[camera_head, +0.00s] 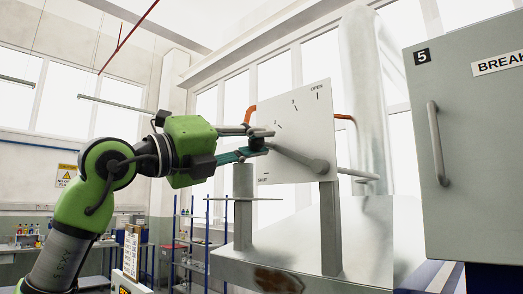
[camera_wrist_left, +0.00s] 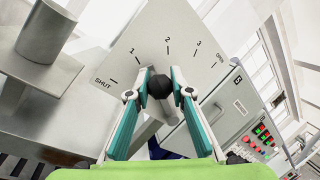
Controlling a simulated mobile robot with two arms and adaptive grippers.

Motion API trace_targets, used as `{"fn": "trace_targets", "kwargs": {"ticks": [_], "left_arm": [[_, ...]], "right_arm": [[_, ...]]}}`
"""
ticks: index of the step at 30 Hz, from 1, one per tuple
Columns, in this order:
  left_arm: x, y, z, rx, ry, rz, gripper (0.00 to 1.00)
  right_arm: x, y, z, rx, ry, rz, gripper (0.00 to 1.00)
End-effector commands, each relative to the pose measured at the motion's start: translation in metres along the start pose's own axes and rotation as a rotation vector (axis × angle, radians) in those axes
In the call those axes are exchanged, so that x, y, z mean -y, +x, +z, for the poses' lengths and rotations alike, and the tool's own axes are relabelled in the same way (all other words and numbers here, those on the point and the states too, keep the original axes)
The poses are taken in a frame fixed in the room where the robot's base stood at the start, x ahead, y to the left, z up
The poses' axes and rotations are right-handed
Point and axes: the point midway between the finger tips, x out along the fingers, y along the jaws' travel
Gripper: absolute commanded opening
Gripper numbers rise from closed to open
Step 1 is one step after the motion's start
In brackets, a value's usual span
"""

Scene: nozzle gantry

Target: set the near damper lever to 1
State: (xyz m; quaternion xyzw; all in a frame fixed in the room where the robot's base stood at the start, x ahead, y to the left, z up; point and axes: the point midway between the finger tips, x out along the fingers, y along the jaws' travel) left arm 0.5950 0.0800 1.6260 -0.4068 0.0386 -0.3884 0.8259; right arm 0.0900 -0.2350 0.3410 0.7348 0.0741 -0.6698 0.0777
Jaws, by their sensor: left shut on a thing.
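The near damper lever (camera_head: 296,157) is a grey bar on a round hub in front of a pale dial plate (camera_head: 299,125). In the head view it runs from the hub to the left and slightly up. The plate reads SHUT, 1, 2, 3 and OPEN in the left wrist view (camera_wrist_left: 150,48). My left gripper (camera_head: 262,141) is shut on the lever's dark end knob (camera_wrist_left: 159,87), which shows between the fingertips. The gripper hides the marks behind it in the head view, so the lever's exact setting cannot be told. My right gripper is out of view.
A grey cabinet (camera_head: 475,170) with a handle and number 5 stands close on the right. A post (camera_head: 243,205) rises left of the plate above a metal bench (camera_head: 300,272). Blue shelving stands behind. Open room shows left of the bench.

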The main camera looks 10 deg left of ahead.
Motion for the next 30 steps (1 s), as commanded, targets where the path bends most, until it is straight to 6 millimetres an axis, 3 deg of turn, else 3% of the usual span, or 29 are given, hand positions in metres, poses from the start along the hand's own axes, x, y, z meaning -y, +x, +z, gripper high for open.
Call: {"fn": "trace_targets", "kwargs": {"ticks": [6,21,22,24,30], "left_arm": [[-0.0077,-0.0026,-0.0013,0.020,-0.057,0.005,0.00],[-0.0083,-0.0025,-0.0010,0.023,-0.073,0.007,0.00],[-0.0082,-0.0025,-0.0011,0.023,-0.073,0.007,0.26],[-0.0083,-0.0024,-0.0012,0.023,-0.073,0.007,0.38],[-0.0081,-0.0023,-0.0020,0.021,-0.072,0.007,0.38]], "right_arm": [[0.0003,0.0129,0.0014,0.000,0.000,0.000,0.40],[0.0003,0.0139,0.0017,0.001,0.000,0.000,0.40],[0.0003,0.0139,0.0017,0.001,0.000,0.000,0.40],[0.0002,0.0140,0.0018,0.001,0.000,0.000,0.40],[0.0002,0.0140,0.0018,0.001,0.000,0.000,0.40]]}}
